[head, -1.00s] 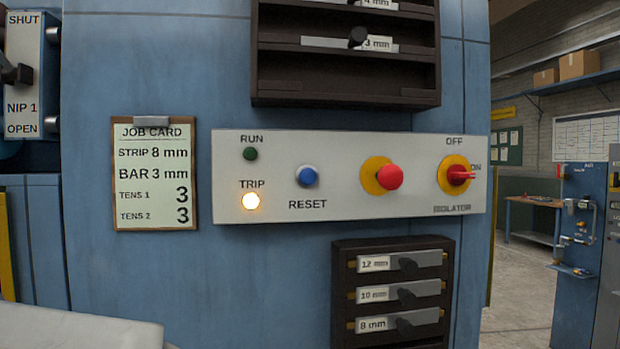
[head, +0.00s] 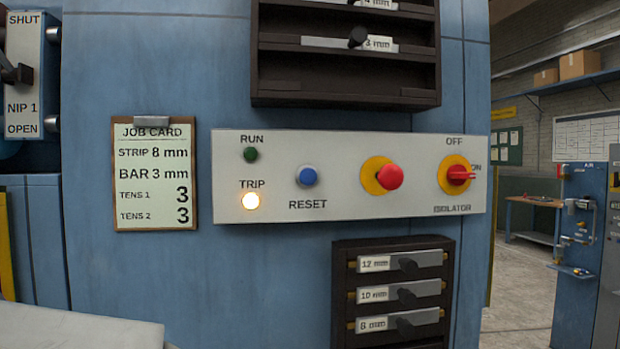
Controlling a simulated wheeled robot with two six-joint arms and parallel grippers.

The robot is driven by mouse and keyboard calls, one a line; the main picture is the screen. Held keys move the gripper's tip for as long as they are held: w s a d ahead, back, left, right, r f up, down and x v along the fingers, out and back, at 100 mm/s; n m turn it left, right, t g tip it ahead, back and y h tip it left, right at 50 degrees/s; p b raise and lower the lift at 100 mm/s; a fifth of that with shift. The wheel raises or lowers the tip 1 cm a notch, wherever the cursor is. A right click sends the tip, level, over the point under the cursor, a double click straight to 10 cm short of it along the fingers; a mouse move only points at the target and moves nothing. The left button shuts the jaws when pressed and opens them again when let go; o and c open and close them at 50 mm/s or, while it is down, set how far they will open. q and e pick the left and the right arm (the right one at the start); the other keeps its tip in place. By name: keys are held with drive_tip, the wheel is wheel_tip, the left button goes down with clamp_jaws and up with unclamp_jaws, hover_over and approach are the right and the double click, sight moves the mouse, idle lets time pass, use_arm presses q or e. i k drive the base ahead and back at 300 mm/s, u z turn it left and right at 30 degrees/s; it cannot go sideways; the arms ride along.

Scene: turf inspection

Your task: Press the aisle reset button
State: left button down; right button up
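A blue round button (head: 307,176) labelled RESET sits on a pale control panel (head: 340,205) on the blue machine wall. To its left the amber TRIP lamp (head: 250,201) is lit, and above that the green RUN lamp (head: 250,154) looks dark. Neither of my grippers shows in the head view, and nothing touches the blue button.
A job card (head: 154,190) hangs left of the panel. A dark rack (head: 345,75) is above and another dark rack (head: 345,260) with labelled bars is below. A lever plate (head: 24,75) is at the far left. A pale surface (head: 75,330) is at lower left. Open floor (head: 520,305) shows at right.

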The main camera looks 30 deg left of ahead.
sight(307, 176)
drive_tip(key=z, duration=1.5)
drive_tip(key=k, duration=1)
drive_tip(key=u, duration=1.5)
